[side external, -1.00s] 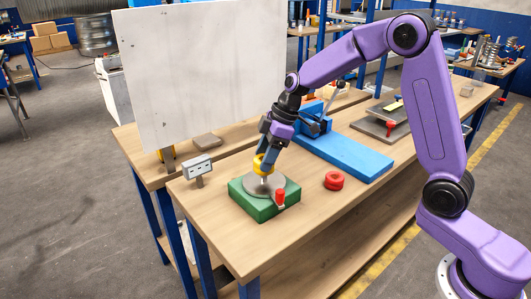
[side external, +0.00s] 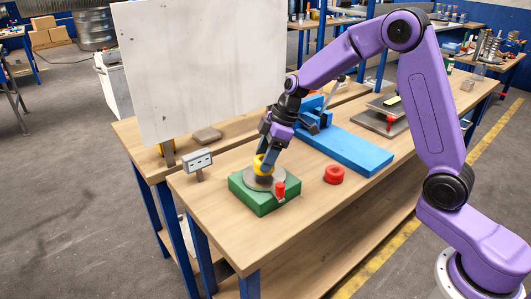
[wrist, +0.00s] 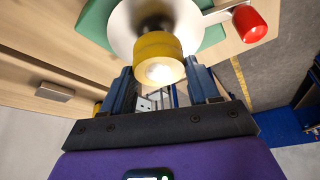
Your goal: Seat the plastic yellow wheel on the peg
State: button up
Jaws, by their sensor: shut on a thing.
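The yellow wheel (side external: 261,166) is in the jaws of my gripper (side external: 267,160), above the middle of a round grey disc (side external: 250,182) on a green block (side external: 258,204). In the wrist view, the yellow wheel (wrist: 160,52) sits between the two blue fingers of my gripper (wrist: 162,84), with a bright spot at its near end. A dark patch shows between wheel and disc. The peg cannot be made out clearly, so I cannot tell how far the wheel is around it.
A red-knobbed lever (side external: 280,189) stands at the disc's edge, close to my gripper. A blue fixture (side external: 345,148) is behind, a small grey sign box (side external: 198,160) left, and a white board (side external: 200,75) at the back left.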

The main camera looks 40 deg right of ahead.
jog(key=shift+f, duration=0.7)
jog(key=o, duration=1.2)
jog(key=v, duration=1.7)
jog(key=shift+d+r, duration=0.1)
jog(key=shift+r, duration=0.1)
